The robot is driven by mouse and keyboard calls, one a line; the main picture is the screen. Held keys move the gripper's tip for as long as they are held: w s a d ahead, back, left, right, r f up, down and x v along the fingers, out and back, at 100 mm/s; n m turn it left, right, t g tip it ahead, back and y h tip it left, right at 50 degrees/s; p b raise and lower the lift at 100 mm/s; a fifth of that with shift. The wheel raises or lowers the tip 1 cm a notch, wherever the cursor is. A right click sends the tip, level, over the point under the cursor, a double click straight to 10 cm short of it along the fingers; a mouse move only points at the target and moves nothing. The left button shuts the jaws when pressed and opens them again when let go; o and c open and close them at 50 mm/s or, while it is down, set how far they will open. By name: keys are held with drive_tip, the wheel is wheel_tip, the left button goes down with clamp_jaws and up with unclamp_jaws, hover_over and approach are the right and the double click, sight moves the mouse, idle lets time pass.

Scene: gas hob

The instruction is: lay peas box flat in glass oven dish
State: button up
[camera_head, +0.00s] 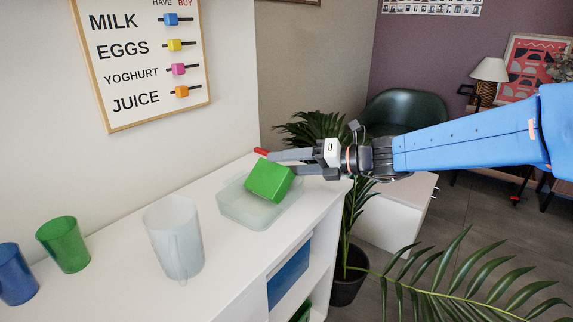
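The plain green box (269,181), which I take to be the peas box, is tilted at the clear glass dish (239,211), with its lower part inside the rim. I cannot tell whether it rests on the dish floor or leans on the rim. My gripper (282,162) comes in from the right at the box's upper, far edge. Its two grey fingers are apart. One has a red tip that shows past the box, and the other meets the box's right upper corner, its tip hidden. Whether they grip the box is unclear.
On the white cabinet top (222,262) stand a frosted jug (175,240), a green cup (64,245) and a blue cup (16,275), all left of the dish. A wall board (140,60) hangs above. Plant leaves (310,130) rise behind the cabinet's right edge.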

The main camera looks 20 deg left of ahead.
drive_tip(key=shift+f, duration=0.15)
drive_tip(key=v, duration=1.7)
drive_tip(key=shift+d+r, duration=0.25)
drive_tip(key=s+d+f+n+h, duration=0.7)
drive_tip(key=s+d+f+n, duration=0.3)
drive_tip(key=s+d+n, duration=0.3)
drive_tip(key=s+d+f+n+t+h, duration=0.1)
drive_tip(key=s+d+f+n+h, duration=0.2)
drive_tip(key=d+n, duration=0.5)
drive_tip(key=s+d+f+n+t+h, duration=0.2)
drive_tip(key=s+d+f+n+h, duration=0.2)
drive_tip(key=d+n, duration=0.4)
drive_tip(key=s+h, duration=0.1)
drive_tip(key=s, duration=0.1)
drive_tip(key=shift+s, duration=0.3)
drive_tip(key=shift+d+f, duration=0.1)
drive_tip(key=shift+d, duration=0.05)
drive_tip(key=shift+c, duration=0.4)
